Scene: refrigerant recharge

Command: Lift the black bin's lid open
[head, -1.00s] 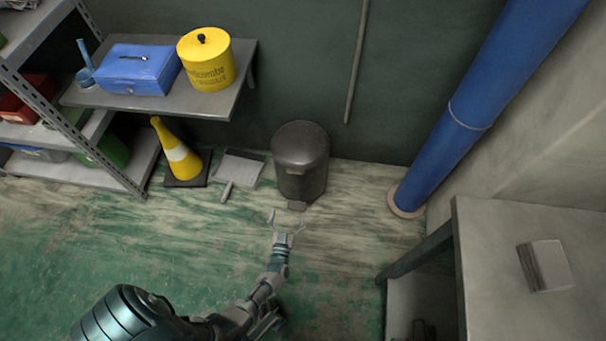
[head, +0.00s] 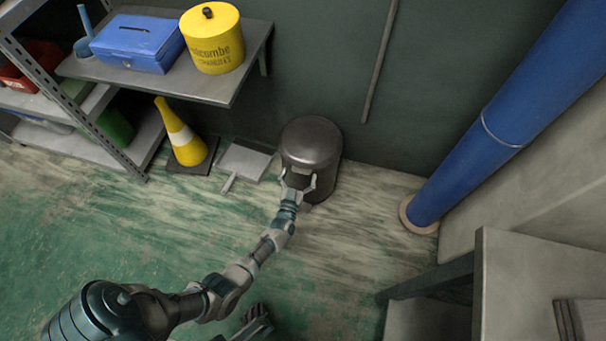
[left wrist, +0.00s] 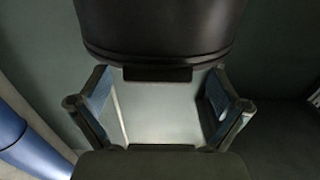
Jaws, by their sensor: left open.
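The black bin (head: 325,185) stands upright on the floor against the back wall. Its domed lid (head: 311,138) looks shut. My left gripper (head: 298,181) is open in front of the bin, just below the lid's front rim, with a finger on each side. In the left wrist view the dark lid (left wrist: 160,30) fills the top, and a small dark tab (left wrist: 157,74) at its rim lies between the open fingers (left wrist: 158,95). Whether the fingers touch the bin I cannot tell.
A dustpan (head: 246,162) and a yellow cone (head: 184,142) stand left of the bin. A shelf (head: 225,88) with a blue box (head: 138,43) and yellow tin (head: 212,42) is above them. A blue pipe (head: 480,140) and grey table (head: 520,280) are at right.

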